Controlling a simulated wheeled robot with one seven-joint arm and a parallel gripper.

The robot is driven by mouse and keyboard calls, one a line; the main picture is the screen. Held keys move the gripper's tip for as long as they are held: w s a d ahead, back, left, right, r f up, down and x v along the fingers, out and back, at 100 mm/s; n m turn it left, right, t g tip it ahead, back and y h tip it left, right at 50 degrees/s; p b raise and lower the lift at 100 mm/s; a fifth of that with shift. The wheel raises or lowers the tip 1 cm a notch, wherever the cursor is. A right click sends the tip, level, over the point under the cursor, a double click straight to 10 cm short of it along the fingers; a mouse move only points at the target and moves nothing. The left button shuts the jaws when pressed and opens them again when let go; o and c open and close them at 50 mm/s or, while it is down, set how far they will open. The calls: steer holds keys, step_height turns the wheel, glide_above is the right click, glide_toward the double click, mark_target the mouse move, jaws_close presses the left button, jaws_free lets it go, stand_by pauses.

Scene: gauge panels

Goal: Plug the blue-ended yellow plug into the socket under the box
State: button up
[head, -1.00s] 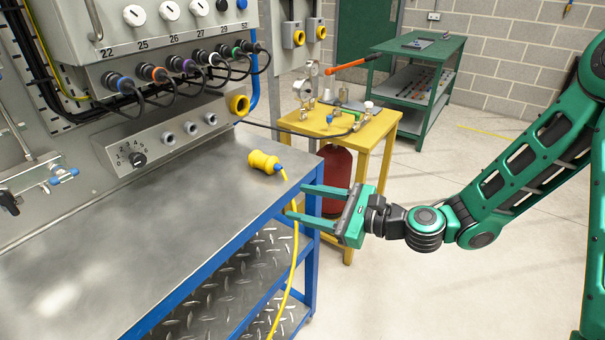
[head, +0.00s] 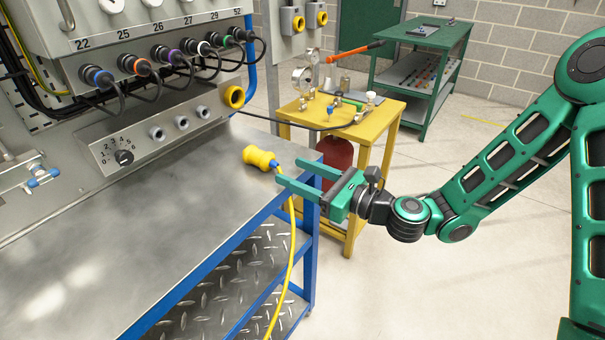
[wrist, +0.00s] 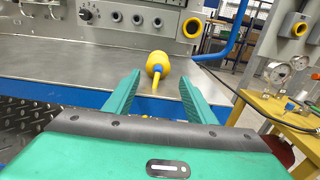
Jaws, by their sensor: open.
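The yellow plug (head: 259,157) with a blue end lies on the grey metal bench top (head: 150,215), near its right edge. Its yellow cable (head: 291,240) hangs over the front edge. A yellow-rimmed socket (head: 234,97) sits at the right end of the sloped panel under the box (head: 150,30). In the wrist view the plug (wrist: 157,64) lies ahead, between the lines of the fingers, and the socket (wrist: 193,27) is behind it. My gripper (head: 297,171) is open and empty at the bench's right corner, its fingertips short of the plug body, near the blue end.
Several black-cabled connectors (head: 160,55) line the box's underside, above smaller grey sockets (head: 182,123) and a rotary dial (head: 123,157). A yellow table (head: 370,125) with gauges stands behind my gripper. A green shelf table (head: 420,60) is farther back. The bench's middle is clear.

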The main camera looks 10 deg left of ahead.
mark_target(272, 163)
steer(key=shift+x, duration=5.1)
steer(key=shift+s+a, duration=0.1)
steer(key=shift+s, duration=0.1)
steer(key=c, duration=1)
steer(key=shift+r, duration=0.1)
